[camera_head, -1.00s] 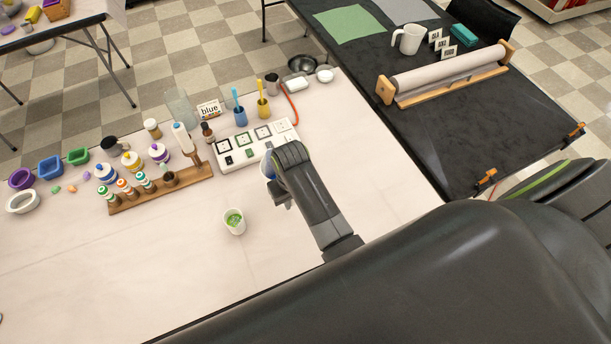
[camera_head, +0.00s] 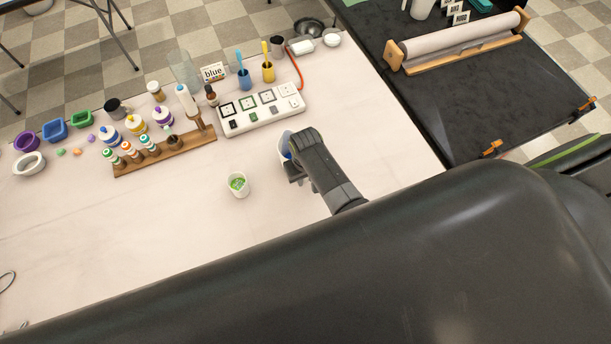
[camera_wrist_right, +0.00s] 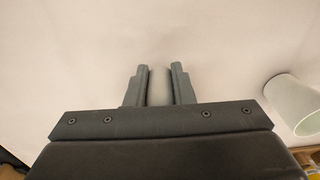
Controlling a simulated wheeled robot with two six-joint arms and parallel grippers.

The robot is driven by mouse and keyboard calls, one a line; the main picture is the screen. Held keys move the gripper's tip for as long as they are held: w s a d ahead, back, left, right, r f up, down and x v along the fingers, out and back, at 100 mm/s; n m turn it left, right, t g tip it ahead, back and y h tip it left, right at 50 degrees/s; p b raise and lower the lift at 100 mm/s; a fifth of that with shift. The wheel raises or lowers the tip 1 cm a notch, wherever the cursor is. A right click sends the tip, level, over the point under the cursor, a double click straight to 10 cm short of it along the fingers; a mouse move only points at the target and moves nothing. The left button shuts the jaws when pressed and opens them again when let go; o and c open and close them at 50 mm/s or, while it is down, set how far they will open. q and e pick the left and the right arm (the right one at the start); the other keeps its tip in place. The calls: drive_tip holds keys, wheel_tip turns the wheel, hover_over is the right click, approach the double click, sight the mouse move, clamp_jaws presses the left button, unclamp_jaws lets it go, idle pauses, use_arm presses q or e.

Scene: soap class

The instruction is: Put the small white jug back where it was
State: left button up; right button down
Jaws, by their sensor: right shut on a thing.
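My right gripper (camera_head: 292,165) is over the pale table in the head view, in front of the white panel and right of the white cup with green contents (camera_head: 238,184). It is shut on a small white jug (camera_head: 284,145), mostly hidden behind the gripper, with some blue showing at it. In the right wrist view, a narrow pale part of the jug (camera_wrist_right: 159,86) sits between the two fingers (camera_wrist_right: 158,84). I cannot tell whether the jug touches the table. My left gripper is not in view.
A white panel (camera_head: 232,126) with several square plates lies behind the gripper. A wooden rack (camera_head: 190,145) with small bottles stands to the left. The white cup also shows in the right wrist view (camera_wrist_right: 292,105). The table's front left is largely clear.

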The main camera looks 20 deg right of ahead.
drive_tip(key=c, duration=1.3)
unclamp_jaws()
drive_tip(key=shift+f, duration=0.1)
drive_tip(key=shift+o, duration=0.2)
wheel_tip(320, 180, up, 12)
drive_tip(key=shift+r, duration=0.15)
